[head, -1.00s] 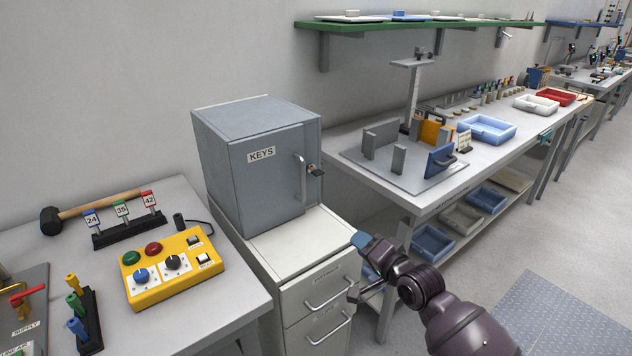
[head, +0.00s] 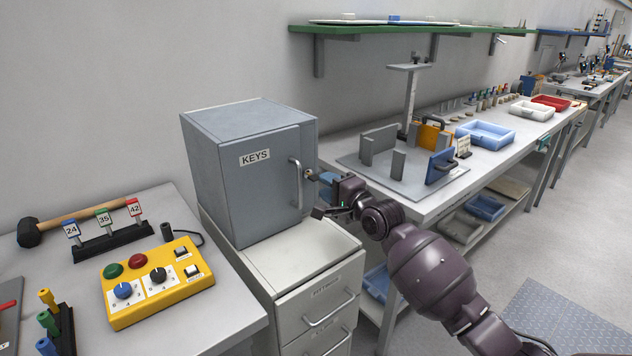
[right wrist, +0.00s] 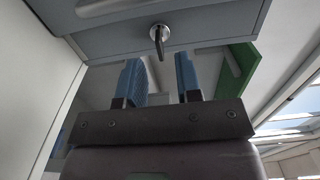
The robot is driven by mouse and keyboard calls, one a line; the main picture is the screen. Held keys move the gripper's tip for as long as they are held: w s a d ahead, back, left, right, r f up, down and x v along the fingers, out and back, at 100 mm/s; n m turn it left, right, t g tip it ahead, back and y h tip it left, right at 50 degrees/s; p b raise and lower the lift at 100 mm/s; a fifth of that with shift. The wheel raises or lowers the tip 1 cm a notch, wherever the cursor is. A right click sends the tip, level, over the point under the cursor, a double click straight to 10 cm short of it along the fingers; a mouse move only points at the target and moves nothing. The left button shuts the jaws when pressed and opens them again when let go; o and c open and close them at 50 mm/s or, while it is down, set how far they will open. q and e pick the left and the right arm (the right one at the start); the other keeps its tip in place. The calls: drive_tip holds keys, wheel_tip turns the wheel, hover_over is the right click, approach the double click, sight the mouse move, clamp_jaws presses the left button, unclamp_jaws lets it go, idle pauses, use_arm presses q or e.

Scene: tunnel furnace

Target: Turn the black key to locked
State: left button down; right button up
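The grey key cabinet (head: 225,170) labelled KEYS has its door shut, with a vertical bar handle (head: 299,184). The dark key (right wrist: 159,42) sits in a round silver lock (right wrist: 160,31) on the door in the right wrist view. Its grip hangs nearly straight down from the lock. In the head view, the key (head: 310,174) is small and partly hidden by my right gripper. My right gripper (right wrist: 160,76) is open and empty, its two blue fingers apart. The key lies beyond the fingertips, roughly centred between them, and appears untouched. My left gripper is not in view.
The cabinet stands on a white drawer unit (head: 300,258). A bench with a yellow control box (head: 160,282) and a mallet (head: 80,218) is at left. A workbench with a fixture plate (head: 400,188) and blue tray (head: 485,135) is at right, behind my right arm.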

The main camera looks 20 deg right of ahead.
sight(313, 177)
drive_tip(key=shift+b+x, duration=0.4)
drive_tip(key=shift+x, duration=1.85)
clamp_jaws()
